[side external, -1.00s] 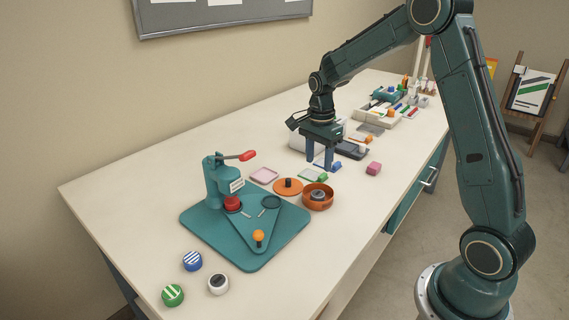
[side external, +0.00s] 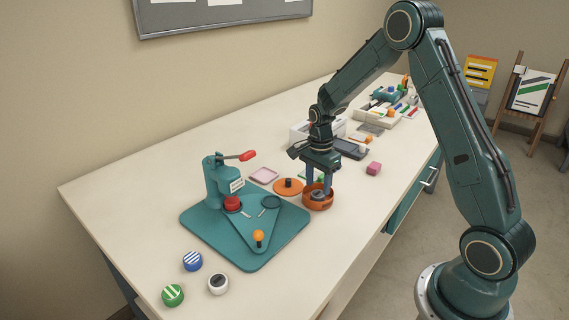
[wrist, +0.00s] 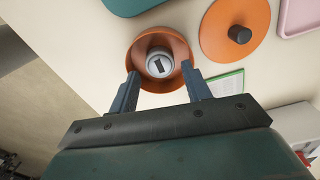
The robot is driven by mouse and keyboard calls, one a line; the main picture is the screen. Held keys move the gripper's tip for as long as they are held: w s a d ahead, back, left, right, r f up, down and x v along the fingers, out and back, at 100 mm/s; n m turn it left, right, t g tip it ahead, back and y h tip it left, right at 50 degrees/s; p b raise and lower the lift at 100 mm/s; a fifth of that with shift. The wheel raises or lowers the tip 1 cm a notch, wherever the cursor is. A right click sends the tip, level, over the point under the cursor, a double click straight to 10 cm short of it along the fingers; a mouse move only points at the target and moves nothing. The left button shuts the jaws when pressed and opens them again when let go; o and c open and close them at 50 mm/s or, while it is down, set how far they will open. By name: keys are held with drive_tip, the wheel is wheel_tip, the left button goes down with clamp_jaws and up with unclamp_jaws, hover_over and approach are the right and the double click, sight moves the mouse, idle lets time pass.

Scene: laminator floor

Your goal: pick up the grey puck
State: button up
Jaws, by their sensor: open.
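The grey puck (wrist: 159,66) lies inside an orange bowl (wrist: 177,45), with a dark rectangular mark on its top face. In the side view the bowl (side external: 318,206) stands on the bench right of the teal press, and the puck is partly hidden by my fingers. My gripper (side external: 319,190) is open and points down at the bowl. In the wrist view the fingertips (wrist: 160,76) are on either side of the puck, overlapping the bowl's rim in the picture. The puck is not held. Whether the fingers are inside or above the rim, I cannot tell.
The orange lid (side external: 288,187) with a dark knob lies beside the bowl. The teal press (side external: 218,182) stands on its teal base at left.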

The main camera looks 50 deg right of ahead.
sight(318, 197)
drive_tip(key=shift+f, duration=1.45)
drive_tip(key=shift+c, duration=0.5)
drive_tip(key=c, duration=0.7)
